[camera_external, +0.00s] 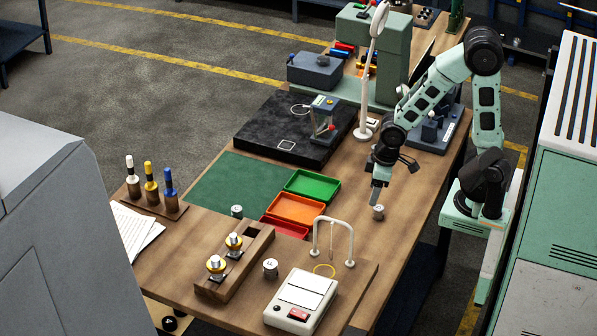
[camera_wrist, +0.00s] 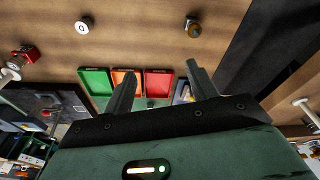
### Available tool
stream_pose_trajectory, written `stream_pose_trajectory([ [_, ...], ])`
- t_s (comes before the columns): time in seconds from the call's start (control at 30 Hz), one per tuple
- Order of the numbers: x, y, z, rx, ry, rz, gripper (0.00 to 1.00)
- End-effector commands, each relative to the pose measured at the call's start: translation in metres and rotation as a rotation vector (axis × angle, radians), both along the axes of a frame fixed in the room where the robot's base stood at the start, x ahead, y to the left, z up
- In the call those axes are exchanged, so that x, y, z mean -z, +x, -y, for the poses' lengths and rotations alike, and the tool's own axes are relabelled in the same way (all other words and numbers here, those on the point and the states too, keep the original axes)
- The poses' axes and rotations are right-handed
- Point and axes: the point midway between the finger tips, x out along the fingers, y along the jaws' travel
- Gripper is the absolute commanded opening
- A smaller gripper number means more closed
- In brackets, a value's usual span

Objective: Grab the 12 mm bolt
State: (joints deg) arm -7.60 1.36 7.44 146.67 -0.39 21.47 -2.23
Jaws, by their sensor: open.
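I cannot tell which item is the 12 mm bolt; no size marking is readable. A small grey metal cylinder (camera_external: 378,212) stands on the bench just below my gripper (camera_external: 376,194) in the external view. In the wrist view the two fingers of my gripper (camera_wrist: 160,90) are spread apart, with nothing held between them. Also in the wrist view, a round piece with a pale marked top (camera_wrist: 82,26) and a second round piece (camera_wrist: 192,28) stand near the top edge. Other small cylinders stand near the wooden block (camera_external: 270,268) and beside the green mat (camera_external: 237,211).
Green (camera_external: 312,186), orange (camera_external: 295,208) and red (camera_external: 284,227) trays lie left of my gripper. A wire arch (camera_external: 333,240), a white scale (camera_external: 301,300) and a wooden block (camera_external: 234,265) with two ringed pieces are nearer. A black plate (camera_external: 262,135) and lamp (camera_external: 366,132) are behind.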

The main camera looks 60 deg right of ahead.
Motion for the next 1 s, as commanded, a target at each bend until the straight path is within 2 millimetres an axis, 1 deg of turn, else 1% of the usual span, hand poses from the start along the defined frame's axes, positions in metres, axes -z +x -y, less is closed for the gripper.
stream_pose_trajectory([
  [0.03, -0.022, 0.013, 0.023, 0.038, -0.011, 0.017, 0.58],
  [0.07, -0.025, 0.021, 0.037, 0.053, -0.019, 0.034, 0.58],
  [0.13, -0.025, 0.039, 0.072, 0.059, -0.047, 0.076, 0.58],
  [0.17, -0.019, 0.045, 0.084, 0.042, -0.058, 0.093, 0.58],
  [0.2, -0.008, 0.051, 0.097, 0.012, -0.071, 0.116, 0.58],
  [0.23, 0.001, 0.055, 0.104, -0.016, -0.078, 0.131, 0.58],
  [0.3, 0.023, 0.062, 0.115, -0.099, -0.084, 0.164, 0.58],
  [0.37, 0.044, 0.065, 0.119, -0.177, -0.079, 0.19, 0.58],
  [0.4, 0.058, 0.066, 0.119, -0.231, -0.068, 0.209, 0.58],
  [0.47, 0.078, 0.064, 0.117, -0.311, -0.046, 0.236, 0.58],
  [0.5, 0.091, 0.062, 0.113, -0.363, -0.026, 0.256, 0.58],
  [0.57, 0.109, 0.057, 0.107, -0.438, 0.012, 0.29, 0.58],
  [0.6, 0.12, 0.052, 0.102, -0.481, 0.042, 0.313, 0.58],
  [0.7, 0.144, 0.036, 0.086, -0.578, 0.131, 0.379, 0.58],
  [0.8, 0.161, 0.015, 0.069, -0.643, 0.232, 0.457, 0.58],
  [0.87, 0.168, 0.001, 0.057, -0.667, 0.301, 0.509, 0.58],
  [1.0, 0.171, -0.029, 0.035, -0.673, 0.448, 0.639, 0.58],
])
